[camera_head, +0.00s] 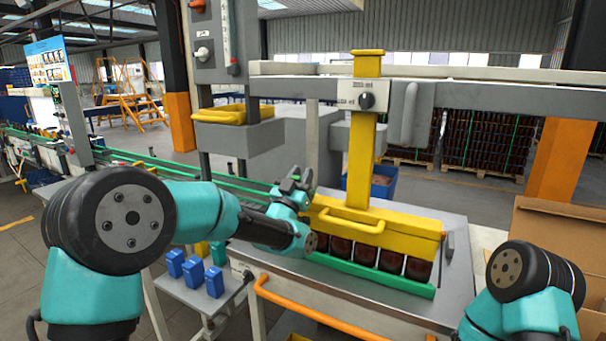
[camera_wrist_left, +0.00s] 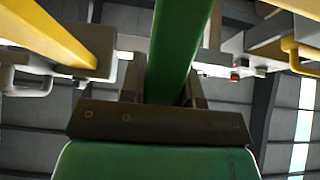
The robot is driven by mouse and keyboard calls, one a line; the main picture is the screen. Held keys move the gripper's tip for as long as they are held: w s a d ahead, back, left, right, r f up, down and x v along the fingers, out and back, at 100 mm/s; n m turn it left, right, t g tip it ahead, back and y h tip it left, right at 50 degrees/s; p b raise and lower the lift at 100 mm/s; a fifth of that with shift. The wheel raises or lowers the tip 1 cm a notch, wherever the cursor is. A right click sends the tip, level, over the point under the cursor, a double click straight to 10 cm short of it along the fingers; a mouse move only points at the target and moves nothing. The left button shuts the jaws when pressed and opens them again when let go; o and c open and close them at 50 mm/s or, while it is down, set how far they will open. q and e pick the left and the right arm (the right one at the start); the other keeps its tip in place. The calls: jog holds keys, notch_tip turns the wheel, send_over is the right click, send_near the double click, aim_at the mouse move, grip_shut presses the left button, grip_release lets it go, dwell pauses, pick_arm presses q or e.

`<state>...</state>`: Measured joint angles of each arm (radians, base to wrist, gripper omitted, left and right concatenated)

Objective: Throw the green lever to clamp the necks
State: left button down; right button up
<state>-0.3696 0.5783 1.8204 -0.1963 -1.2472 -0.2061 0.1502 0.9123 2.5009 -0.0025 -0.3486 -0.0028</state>
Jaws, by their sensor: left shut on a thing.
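The green lever (camera_wrist_left: 178,45) runs up between my left gripper's fingers in the left wrist view. My left gripper (camera_head: 296,181) is shut on it at the left end of the yellow clamp head (camera_head: 405,238). In the head view the lever is hidden or too small to make out at the gripper. A row of several amber bottles (camera_head: 391,261) stands under the yellow head, behind a low green rail (camera_head: 372,281). Their necks are hidden by the head. My right arm shows at the lower right, but its gripper is out of view.
A yellow post (camera_head: 361,165) rises from the head to a grey beam (camera_head: 480,95). An orange handrail (camera_head: 320,312) runs along the bench front. Blue blocks (camera_head: 194,271) sit on a low side table. A cardboard box (camera_head: 560,240) stands at the right.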

pick_arm(q)
jog(key=shift+s+a+f+t+h, duration=0.25)
jog(key=shift+s+f+t+h, duration=0.25)
jog(key=shift+t, duration=0.5)
jog(key=shift+f, duration=0.15)
jog(key=c, duration=0.8)
grip_release()
jog(key=shift+c, duration=0.2)
jog(key=shift+s, duration=0.15)
jog(key=v, duration=1.7)
jog(key=shift+s+a+f, duration=0.1)
